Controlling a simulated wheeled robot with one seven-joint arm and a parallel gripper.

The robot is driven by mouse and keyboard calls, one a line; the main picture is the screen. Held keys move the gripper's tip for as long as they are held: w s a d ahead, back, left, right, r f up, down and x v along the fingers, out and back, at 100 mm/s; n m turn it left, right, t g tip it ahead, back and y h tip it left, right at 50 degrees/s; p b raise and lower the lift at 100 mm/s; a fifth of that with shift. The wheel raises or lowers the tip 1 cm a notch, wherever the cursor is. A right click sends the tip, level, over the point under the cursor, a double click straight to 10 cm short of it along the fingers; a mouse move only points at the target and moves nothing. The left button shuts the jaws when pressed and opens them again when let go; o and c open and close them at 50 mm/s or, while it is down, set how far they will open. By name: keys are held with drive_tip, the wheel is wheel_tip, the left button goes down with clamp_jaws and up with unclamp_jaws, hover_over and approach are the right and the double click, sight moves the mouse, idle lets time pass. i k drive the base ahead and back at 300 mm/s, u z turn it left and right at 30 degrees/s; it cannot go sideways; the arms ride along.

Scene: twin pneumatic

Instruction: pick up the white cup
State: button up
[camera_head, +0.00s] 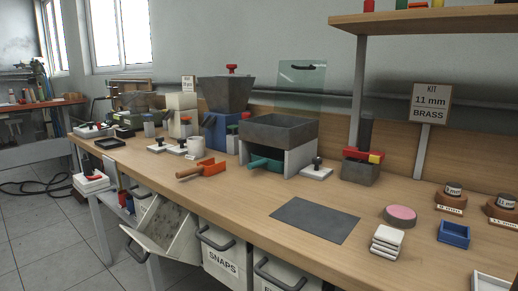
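A small white, upright, cup-like object (196,147) stands on the wooden workbench (300,211), left of the middle of the view. It is the thing that looks most like the white cup, but it is small and I cannot make out its opening or a handle. It is just behind the orange scoop (203,169) and in front of the blue-based grey hopper (222,110). My gripper is not in view.
White pads with dark knobs (160,146) are left of the cup. A grey box on white supports (278,130) stands to its right. A dark mat (315,220) lies flat, with bare bench around it. A tilted-open bin (165,225) juts out below the front edge.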

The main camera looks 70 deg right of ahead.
sight(195, 147)
drive_tip(key=z, duration=0.25)
drive_tip(key=i, duration=0.85)
drive_tip(key=z, duration=0.05)
